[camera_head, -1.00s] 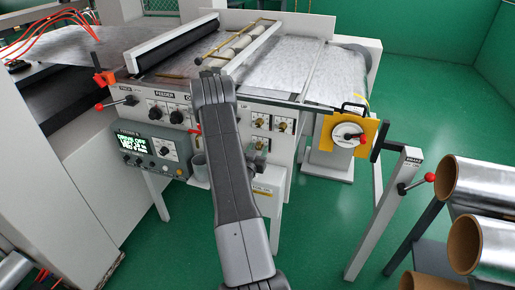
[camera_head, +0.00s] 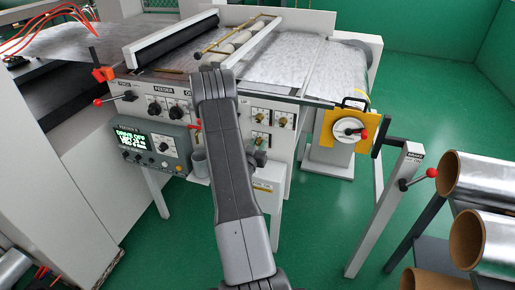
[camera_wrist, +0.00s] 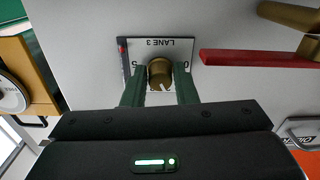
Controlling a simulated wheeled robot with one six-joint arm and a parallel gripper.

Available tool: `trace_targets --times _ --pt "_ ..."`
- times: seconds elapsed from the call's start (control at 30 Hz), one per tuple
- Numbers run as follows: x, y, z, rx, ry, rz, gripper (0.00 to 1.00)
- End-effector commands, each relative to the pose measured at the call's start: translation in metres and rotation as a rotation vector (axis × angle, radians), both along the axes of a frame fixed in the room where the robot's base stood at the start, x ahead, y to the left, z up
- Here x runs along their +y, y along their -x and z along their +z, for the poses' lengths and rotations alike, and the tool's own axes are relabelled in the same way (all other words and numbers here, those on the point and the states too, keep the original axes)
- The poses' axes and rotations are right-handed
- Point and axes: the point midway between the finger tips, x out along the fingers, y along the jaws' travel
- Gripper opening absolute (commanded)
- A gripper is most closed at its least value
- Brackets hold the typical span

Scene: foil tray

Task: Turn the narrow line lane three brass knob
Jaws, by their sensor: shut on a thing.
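The lane three brass knob (camera_wrist: 160,73) is in the upper middle of the wrist view. Its white plate (camera_wrist: 158,48) reads LANE 3 upside down, with a 5 at left and a 0 at right. A pale pointer line shows on the knob's lower side, near the right finger. My gripper (camera_wrist: 160,88) has its two green fingers on either side of the knob, shut on it. In the head view my arm covers part of the front panel (camera_head: 277,146), and the knob and fingers cannot be made out clearly there.
A red lever on a brass fitting (camera_wrist: 258,57) lies close to the right of the knob in the wrist view. Green floor lies at right.

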Motion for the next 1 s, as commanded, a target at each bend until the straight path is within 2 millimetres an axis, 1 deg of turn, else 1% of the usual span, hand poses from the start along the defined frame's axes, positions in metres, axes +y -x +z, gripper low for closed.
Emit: trace_targets --times 0.03,0.2,1.0 --pt "-0.0001 -0.0005 -0.0035 0.004 0.025 -0.001 0.03" --pt "-0.0003 -0.0004 -0.0049 0.045 0.152 0.0 0.03" --pt "-0.001 -0.0004 0.0006 0.28 0.871 -0.001 0.03"
